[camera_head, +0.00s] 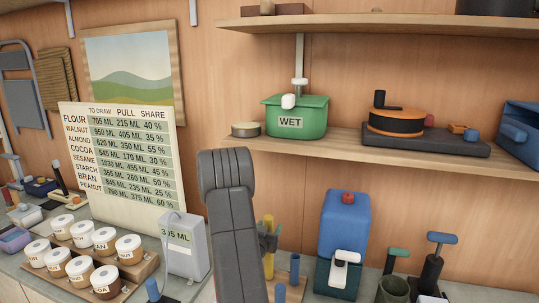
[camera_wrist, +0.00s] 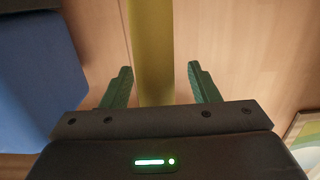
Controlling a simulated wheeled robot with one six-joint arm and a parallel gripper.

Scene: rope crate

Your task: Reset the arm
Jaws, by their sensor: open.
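In the wrist view my gripper (camera_wrist: 160,68) is open, with its two green fingers wide apart and nothing held. A yellow upright post (camera_wrist: 152,40) runs through the gap between the fingers, with clear space on both sides. I cannot tell how far it is from the fingers. In the head view a yellow post (camera_head: 268,262) with green parts around it stands just right of my dark arm, which hides most of the gripper.
A blue dispenser (camera_head: 345,222) stands right of the post, and a grey container (camera_head: 186,247) left of my arm. Several lidded jars sit on a rack (camera_head: 140,272). A shelf (camera_head: 335,143) above holds a green WET bin (camera_head: 312,117). A chart board (camera_head: 150,205) stands left.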

